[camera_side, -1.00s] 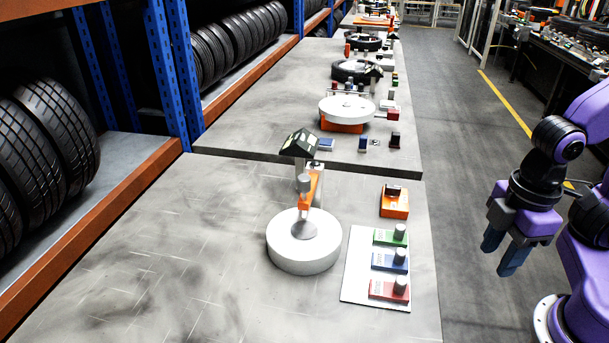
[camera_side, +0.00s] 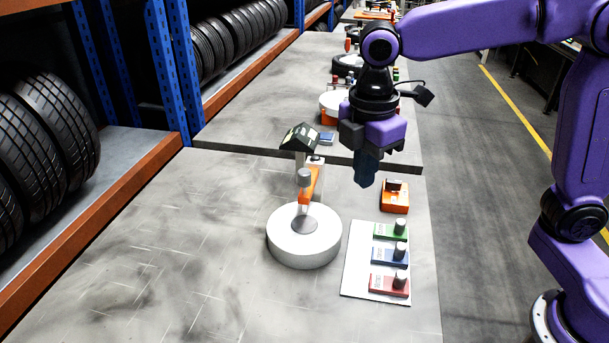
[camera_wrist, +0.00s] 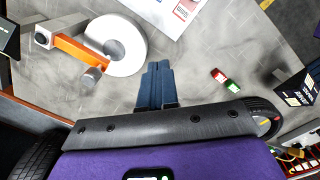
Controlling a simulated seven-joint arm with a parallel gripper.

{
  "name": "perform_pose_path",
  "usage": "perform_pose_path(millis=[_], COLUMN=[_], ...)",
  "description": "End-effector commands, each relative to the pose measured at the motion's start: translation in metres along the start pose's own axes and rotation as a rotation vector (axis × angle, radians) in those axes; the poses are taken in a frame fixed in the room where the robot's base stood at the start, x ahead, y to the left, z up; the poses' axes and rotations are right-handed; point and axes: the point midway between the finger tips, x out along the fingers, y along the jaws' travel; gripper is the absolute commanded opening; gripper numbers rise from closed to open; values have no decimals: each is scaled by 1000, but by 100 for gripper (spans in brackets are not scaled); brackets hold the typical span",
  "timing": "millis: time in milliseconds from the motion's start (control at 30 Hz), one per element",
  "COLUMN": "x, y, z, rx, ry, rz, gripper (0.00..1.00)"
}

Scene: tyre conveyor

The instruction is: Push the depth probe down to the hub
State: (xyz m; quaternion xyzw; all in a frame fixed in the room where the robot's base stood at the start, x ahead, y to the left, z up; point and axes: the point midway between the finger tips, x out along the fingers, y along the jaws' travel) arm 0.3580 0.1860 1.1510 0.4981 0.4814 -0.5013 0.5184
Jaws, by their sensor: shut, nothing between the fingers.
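The depth probe has a grey capped plunger (camera_side: 304,178) beside an orange bracket (camera_side: 314,184) on a stand with a dark display (camera_side: 299,138). It stands over the white round drum (camera_side: 290,247), which has a grey hub disc (camera_side: 311,227) at its centre. Whether the probe tip touches the hub is too small to tell. My gripper (camera_side: 365,180) is shut and empty, above the table to the right of and behind the probe. The wrist view shows my blue fingertips (camera_wrist: 158,68) together, right of the drum (camera_wrist: 135,48), orange bracket (camera_wrist: 80,54) and plunger (camera_wrist: 92,76).
A white mat (camera_side: 352,281) right of the drum carries green (camera_side: 386,239), blue (camera_side: 384,260) and red (camera_side: 383,285) blocks with grey knobs. An orange block (camera_side: 393,204) lies behind it. The table's left side is clear. More tables and tyre racks stand behind and left.

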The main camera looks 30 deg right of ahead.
Motion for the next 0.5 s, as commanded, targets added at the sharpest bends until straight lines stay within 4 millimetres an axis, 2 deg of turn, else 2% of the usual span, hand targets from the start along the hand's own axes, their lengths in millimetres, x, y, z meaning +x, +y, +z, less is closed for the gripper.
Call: perform_pose_path(millis=[33, 300, 500], x=[-2, -13, -16], y=[15, 84, 119], z=[-7, -28, -34], rx=[-26, -185, -273], ry=[-6, -32, -48], rz=[1, -3, -8], gripper=[0, 0, 0])
